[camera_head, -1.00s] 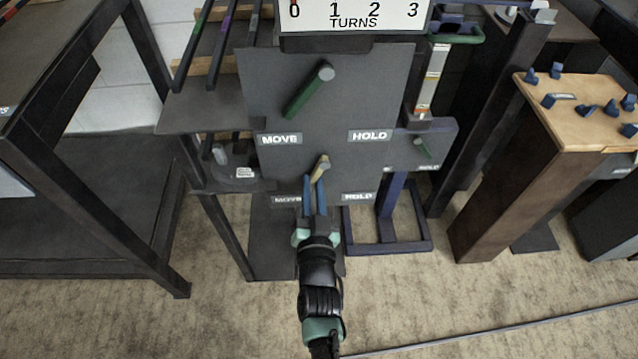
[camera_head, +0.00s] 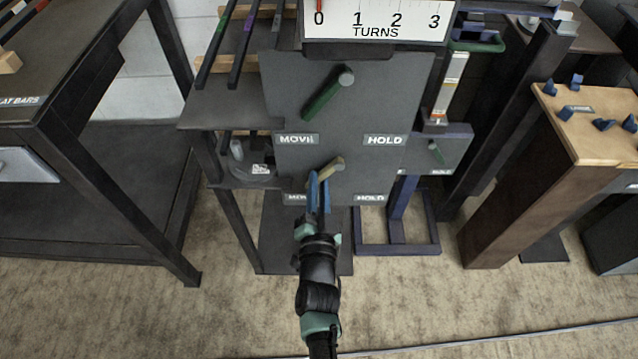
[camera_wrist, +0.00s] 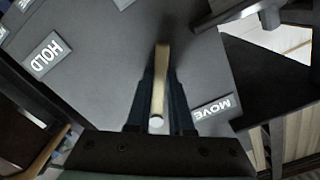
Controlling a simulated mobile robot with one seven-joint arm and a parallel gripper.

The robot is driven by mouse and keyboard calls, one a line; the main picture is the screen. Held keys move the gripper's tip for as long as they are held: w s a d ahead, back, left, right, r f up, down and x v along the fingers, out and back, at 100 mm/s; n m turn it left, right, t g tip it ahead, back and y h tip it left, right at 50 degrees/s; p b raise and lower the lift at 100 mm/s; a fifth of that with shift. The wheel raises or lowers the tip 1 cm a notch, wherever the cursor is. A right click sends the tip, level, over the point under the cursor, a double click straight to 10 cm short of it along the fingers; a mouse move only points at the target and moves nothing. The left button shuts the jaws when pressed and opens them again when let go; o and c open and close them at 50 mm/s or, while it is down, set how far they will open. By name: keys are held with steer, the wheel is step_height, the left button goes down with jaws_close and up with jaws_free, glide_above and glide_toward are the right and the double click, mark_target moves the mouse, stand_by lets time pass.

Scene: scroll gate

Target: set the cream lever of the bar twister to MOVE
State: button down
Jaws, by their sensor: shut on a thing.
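The cream lever (camera_head: 331,166) is low on the grey panel (camera_head: 385,95) of the bar twister. It slants down and left from its upper right end, toward the lower MOVE label (camera_head: 295,199), which my gripper partly covers. The lower HOLD label (camera_head: 370,198) is to the right. My gripper (camera_head: 319,176) has its blue fingers shut on the lever's lower part. In the wrist view the lever (camera_wrist: 160,80) stands between the two dark fingers, its pale round end near them. There MOVE (camera_wrist: 213,108) is at right and HOLD (camera_wrist: 50,56) at upper left.
A green lever (camera_head: 325,97) above slants down-left, over its own MOVE (camera_head: 296,139) and HOLD (camera_head: 385,140) labels. A TURNS scale (camera_head: 375,20) tops the panel, its red pointer near 0. A dark table (camera_head: 90,80) stands left, a wooden-topped stand (camera_head: 570,125) right. Carpet in front is open.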

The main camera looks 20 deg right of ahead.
steer(key=c, duration=0.8)
jaws_free()
steer(key=p+v, duration=0.2)
steer(key=v, duration=1.1)
steer(key=shift+r+p, duration=0.15)
steer(key=shift+p, duration=0.15)
steer(key=w+a+r+n+t+y, duration=0.2)
steer(key=w+r, duration=0.2)
steer(key=r, duration=0.8)
steer(key=w+a+r+n+t+y, duration=0.15)
steer(key=w+r, duration=0.25)
steer(key=r, duration=0.7)
steer(key=w+a+r+n+t+y, duration=0.1)
steer(key=w+a+r+n+t, duration=0.2)
steer(key=r, duration=0.9)
steer(key=s+r+n+t, duration=0.1)
steer(key=s+r, duration=0.3)
steer(key=r, duration=0.6)
steer(key=s+a+r+n+t, duration=0.15)
steer(key=s+r, duration=0.25)
steer(key=r, duration=0.5)
steer(key=s+r+n+t, duration=0.1)
steer(key=s+r, duration=0.4)
steer(key=r, duration=0.5)
step_height(320, 180, up, 25)
steer(key=p, duration=2.5)
steer(key=shift+w+p, duration=0.35)
